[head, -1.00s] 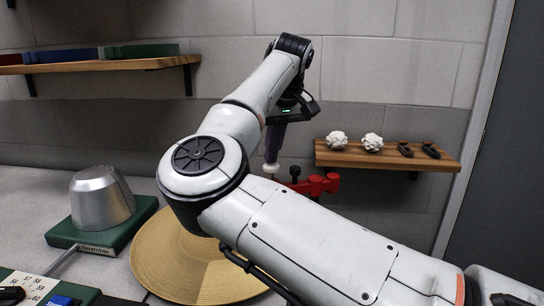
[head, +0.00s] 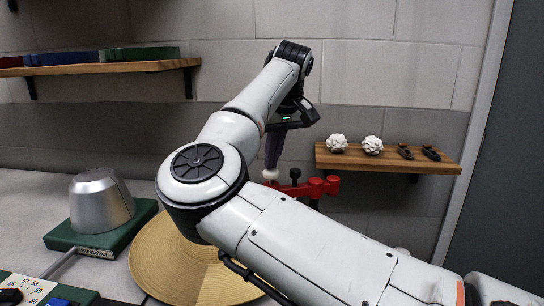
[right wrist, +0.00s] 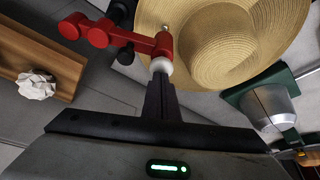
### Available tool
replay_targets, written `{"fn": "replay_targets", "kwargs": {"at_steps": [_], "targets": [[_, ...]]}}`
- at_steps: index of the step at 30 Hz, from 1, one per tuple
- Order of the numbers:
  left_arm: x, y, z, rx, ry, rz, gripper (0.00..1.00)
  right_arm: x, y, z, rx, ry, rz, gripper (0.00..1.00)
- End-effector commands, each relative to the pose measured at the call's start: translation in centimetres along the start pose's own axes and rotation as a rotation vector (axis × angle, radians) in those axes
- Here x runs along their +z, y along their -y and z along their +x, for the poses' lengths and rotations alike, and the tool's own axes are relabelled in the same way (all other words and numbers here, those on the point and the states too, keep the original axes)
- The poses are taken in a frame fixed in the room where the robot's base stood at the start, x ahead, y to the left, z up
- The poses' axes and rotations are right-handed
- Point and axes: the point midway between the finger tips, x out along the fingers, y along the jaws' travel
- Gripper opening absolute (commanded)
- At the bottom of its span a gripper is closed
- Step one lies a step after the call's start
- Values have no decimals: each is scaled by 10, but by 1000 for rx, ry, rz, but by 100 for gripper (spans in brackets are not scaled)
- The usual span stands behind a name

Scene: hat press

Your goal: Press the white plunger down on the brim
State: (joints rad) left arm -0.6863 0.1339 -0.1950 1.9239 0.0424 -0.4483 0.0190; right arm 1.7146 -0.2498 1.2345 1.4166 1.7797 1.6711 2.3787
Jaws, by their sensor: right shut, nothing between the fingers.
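The straw hat's wide brim (head: 165,262) lies on the counter, mostly hidden behind my right arm. Its crown shows in the right wrist view (right wrist: 225,45). A red clamp (head: 318,187) stands at the far edge of the hat; it also shows in the right wrist view (right wrist: 100,34). The white plunger (head: 270,174) is at the clamp's left end, and in the right wrist view (right wrist: 161,65) it sits right at my fingertips. My right gripper (head: 272,162) is shut and points down onto the plunger's top. Whether the plunger meets the brim is hidden. My left gripper is out of view.
A silver hat block (head: 101,200) on a green base stands left of the hat. A wooden shelf (head: 380,160) with white flowers and dark small pieces is on the wall at right. Another shelf (head: 100,67) hangs at upper left.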

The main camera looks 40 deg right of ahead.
Motion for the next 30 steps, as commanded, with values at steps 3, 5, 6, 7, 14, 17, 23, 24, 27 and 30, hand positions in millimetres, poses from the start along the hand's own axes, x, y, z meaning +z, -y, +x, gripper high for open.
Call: {"fn": "replay_targets", "kwargs": {"at_steps": [3, 5, 6, 7, 14, 17, 23, 24, 27, 30], "targets": [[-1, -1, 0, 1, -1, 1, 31, 5, 1, 6, -5, 20, 3, 0], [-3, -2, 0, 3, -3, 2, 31, 6, 1, 7, -5, 20, 3, 0], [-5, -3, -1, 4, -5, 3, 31, 6, 1, 7, -5, 21, 3, 0], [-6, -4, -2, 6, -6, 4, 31, 6, 1, 7, -5, 21, 3, 0], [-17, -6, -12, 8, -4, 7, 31, 0, 1, -7, -5, 21, 3, 0], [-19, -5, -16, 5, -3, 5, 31, -4, 1, -15, -4, 17, 3, 0], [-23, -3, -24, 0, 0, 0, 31, -12, 0, -32, -3, 12, 2, 0], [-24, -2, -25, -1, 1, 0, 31, -14, 0, -35, -3, 11, 2, 0], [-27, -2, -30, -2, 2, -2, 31, -17, 0, -43, -2, 9, 2, 0], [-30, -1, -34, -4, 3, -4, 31, -21, 0, -51, -2, 8, 2, 0]]}}
